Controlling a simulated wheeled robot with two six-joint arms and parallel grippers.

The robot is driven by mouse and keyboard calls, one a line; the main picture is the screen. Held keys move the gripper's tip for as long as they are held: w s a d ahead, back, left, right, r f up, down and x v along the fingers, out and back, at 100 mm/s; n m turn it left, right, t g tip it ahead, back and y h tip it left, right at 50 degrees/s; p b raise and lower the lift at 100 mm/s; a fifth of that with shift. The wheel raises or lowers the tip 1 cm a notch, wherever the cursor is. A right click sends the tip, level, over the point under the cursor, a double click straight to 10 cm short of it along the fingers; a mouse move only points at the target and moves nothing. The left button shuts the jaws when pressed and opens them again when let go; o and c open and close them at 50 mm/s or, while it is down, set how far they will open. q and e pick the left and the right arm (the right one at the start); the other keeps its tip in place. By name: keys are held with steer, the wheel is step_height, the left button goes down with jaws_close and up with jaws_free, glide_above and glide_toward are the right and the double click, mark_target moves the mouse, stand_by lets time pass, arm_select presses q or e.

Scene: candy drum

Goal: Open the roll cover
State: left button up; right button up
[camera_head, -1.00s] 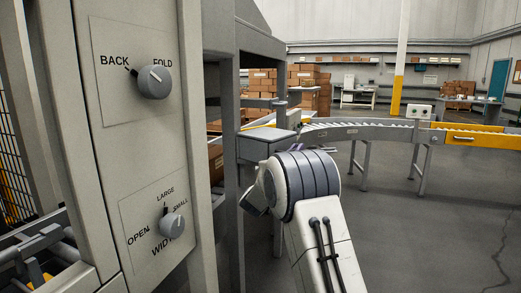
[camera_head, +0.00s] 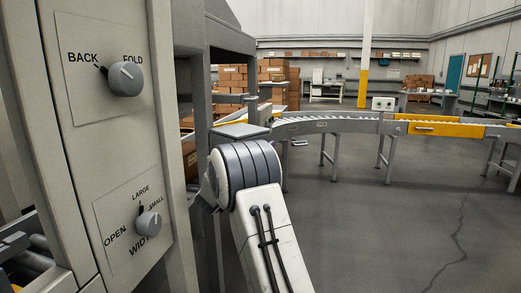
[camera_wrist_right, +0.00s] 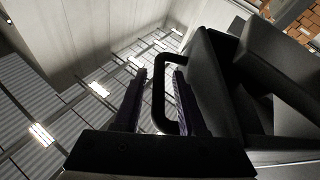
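In the right wrist view, a black U-shaped handle (camera_wrist_right: 158,95) joins a dark, angular part (camera_wrist_right: 215,85) on the right, which may be the roll cover. My right gripper (camera_wrist_right: 160,72) has its two dark purplish fingers apart. The handle's bar lies between them, close to the right finger, with a gap to the left finger; firm contact cannot be told. In the head view my right arm reaches to a grey box (camera_head: 240,131) beside the machine, and its wrist hides the fingers. My left gripper is not in view.
The machine's grey panel (camera_head: 150,140) with an upper knob (camera_head: 126,79) and a lower knob (camera_head: 149,225) stands close on the left. A conveyor (camera_head: 340,126) with yellow sections (camera_head: 445,129) runs behind to the right. Floor at the right front is clear.

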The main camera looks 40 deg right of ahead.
mark_target(268, 132)
steer(key=shift+r, duration=0.1)
steer(key=s+d+r+p, duration=0.2)
steer(key=s+d+r, duration=0.3)
steer(key=s+r, duration=0.5)
steer(key=shift+s+r, duration=0.3)
steer(key=shift+r, duration=0.1)
